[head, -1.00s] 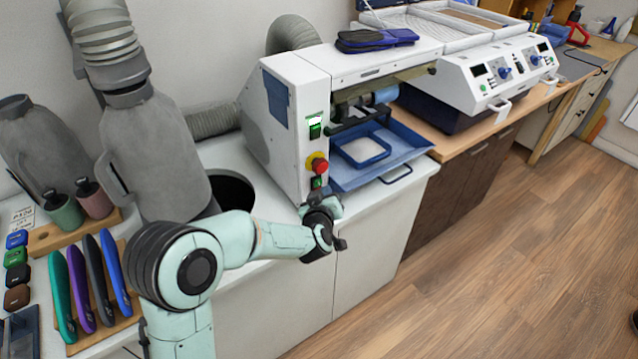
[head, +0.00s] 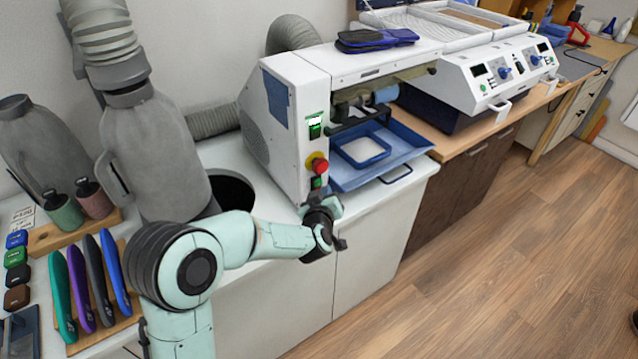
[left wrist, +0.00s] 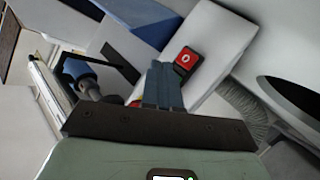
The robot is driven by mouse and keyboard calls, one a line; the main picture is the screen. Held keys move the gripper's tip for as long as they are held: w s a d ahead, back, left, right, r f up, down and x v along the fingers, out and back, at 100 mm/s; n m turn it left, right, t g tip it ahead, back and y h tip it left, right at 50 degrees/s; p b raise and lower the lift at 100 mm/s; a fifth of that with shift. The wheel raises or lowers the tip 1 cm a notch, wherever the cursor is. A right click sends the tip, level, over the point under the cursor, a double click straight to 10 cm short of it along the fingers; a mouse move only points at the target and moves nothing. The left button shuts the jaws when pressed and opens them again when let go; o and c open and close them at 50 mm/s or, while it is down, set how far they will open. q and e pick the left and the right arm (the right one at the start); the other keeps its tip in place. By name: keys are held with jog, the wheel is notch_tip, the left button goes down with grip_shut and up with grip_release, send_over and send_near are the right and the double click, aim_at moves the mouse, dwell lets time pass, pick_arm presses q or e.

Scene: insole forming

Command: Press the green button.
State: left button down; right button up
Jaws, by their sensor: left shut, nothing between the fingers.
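A small green button (head: 316,183) sits low on the front panel of the white machine (head: 290,145), below a red mushroom knob (head: 318,164). My left gripper (head: 319,199) is just below the green button, close to the panel; I cannot tell whether it touches. In the left wrist view its fingers (left wrist: 163,84) are shut and empty, and their tips lie beside a red button marked 0 (left wrist: 187,58) in a black housing. My right gripper is not in view.
A green-lit switch (head: 315,126) is higher on the same panel. A blue tray (head: 405,148) projects from the machine at the right. A round dark opening (head: 232,190) is in the white worktop behind my left forearm.

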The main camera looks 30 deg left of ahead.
pick_arm(q)
jog(key=shift+a, duration=0.2)
jog(key=shift+w+a, duration=0.15)
jog(key=shift+a, duration=0.1)
